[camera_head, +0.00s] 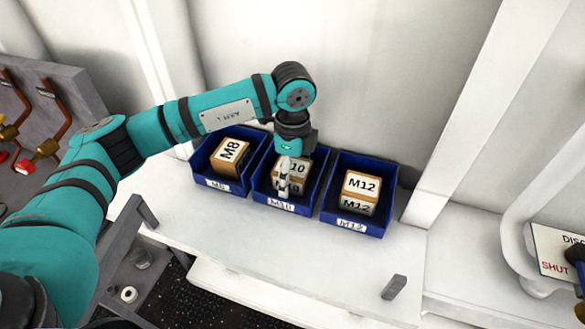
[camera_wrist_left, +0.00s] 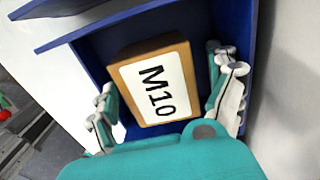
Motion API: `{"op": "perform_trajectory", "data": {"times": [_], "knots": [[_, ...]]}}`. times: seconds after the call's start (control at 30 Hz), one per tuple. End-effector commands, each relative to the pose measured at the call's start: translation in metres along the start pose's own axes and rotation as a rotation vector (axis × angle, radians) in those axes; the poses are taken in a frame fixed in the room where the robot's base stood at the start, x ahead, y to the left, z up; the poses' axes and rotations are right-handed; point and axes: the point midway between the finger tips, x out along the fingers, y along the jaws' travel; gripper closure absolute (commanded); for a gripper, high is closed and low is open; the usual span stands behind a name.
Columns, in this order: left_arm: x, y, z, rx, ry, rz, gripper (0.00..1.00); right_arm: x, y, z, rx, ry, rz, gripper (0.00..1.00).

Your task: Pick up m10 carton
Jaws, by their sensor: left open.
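The M10 carton (camera_head: 297,168) is a brown box with white labels, sitting in the middle blue bin (camera_head: 311,192) marked M10. My left gripper (camera_head: 284,190) points down into this bin and partly covers the carton in the head view. In the left wrist view the carton (camera_wrist_left: 152,84) lies between the two spread fingers of my left gripper (camera_wrist_left: 170,98), which is open. A gap shows on each side between carton and fingers; contact cannot be made out. My right gripper is not in view.
The left blue bin (camera_head: 217,183) holds the M8 carton (camera_head: 231,153). The right blue bin (camera_head: 351,226) holds the M12 carton (camera_head: 360,190). All three bins stand side by side on a pale shelf (camera_head: 258,236), against a white wall (camera_head: 390,70). A valve sign (camera_head: 556,254) is at the far right.

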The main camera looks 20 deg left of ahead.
Motion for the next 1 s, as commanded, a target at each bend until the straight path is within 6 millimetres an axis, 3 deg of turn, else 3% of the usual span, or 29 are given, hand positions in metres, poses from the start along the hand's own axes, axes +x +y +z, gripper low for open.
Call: {"op": "perform_trajectory", "data": {"times": [0.3, 0.83, 1.0], "knots": [[0.0082, 0.0000, 0.0001, 0.000, 0.000, -0.001, 0.11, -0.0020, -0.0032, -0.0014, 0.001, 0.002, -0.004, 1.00], [0.0076, 0.0000, -0.0001, 0.000, 0.000, -0.001, 0.79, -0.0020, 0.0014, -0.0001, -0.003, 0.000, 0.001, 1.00], [0.0068, -0.0003, -0.0002, 0.000, 0.001, -0.002, 0.81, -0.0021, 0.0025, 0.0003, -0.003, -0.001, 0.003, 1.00]]}}
